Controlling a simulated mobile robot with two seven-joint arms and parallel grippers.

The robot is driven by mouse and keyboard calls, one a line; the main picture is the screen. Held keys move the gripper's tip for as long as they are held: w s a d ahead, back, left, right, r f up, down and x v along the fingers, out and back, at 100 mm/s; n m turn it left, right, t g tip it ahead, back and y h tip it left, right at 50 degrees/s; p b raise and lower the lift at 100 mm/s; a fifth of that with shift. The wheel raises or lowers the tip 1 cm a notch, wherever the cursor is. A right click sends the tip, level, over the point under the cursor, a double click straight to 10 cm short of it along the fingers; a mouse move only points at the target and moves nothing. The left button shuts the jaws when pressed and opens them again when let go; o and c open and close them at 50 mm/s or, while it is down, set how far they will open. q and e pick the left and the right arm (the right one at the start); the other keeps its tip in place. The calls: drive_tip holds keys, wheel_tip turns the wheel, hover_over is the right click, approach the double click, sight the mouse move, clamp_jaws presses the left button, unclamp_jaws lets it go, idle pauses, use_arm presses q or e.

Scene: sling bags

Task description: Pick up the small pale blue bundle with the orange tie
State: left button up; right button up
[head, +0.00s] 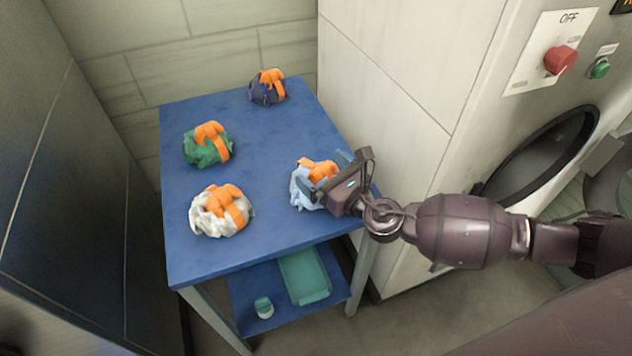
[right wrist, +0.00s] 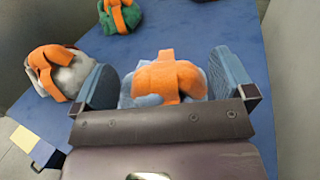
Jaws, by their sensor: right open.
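The small pale blue bundle with the orange tie (head: 303,188) sits on the blue table near its right edge. My right gripper (head: 322,172) reaches in from the right and is open at the bundle. In the right wrist view the bundle (right wrist: 165,82) lies between the two blue-grey fingers of my right gripper (right wrist: 164,80), one on each side. Small gaps seem to show beside it, but I cannot tell whether either finger touches it. The bundle's near underside is hidden by the gripper body. My left gripper is not in view.
On the blue table (head: 265,240) are a white bundle (head: 207,220), a green bundle (head: 202,153) and a dark navy bundle (head: 262,95), all orange-tied. A teal tray (head: 305,277) and a small jar (head: 264,308) sit on the lower shelf. A machine with a red knob (head: 560,60) stands right.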

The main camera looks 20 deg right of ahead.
drive_tip(key=shift+c, duration=0.5)
drive_tip(key=c, duration=0.9)
drive_tip(key=shift+s+f, duration=0.1)
drive_tip(key=shift+f, duration=0.05)
drive_tip(key=shift+c, duration=1.3)
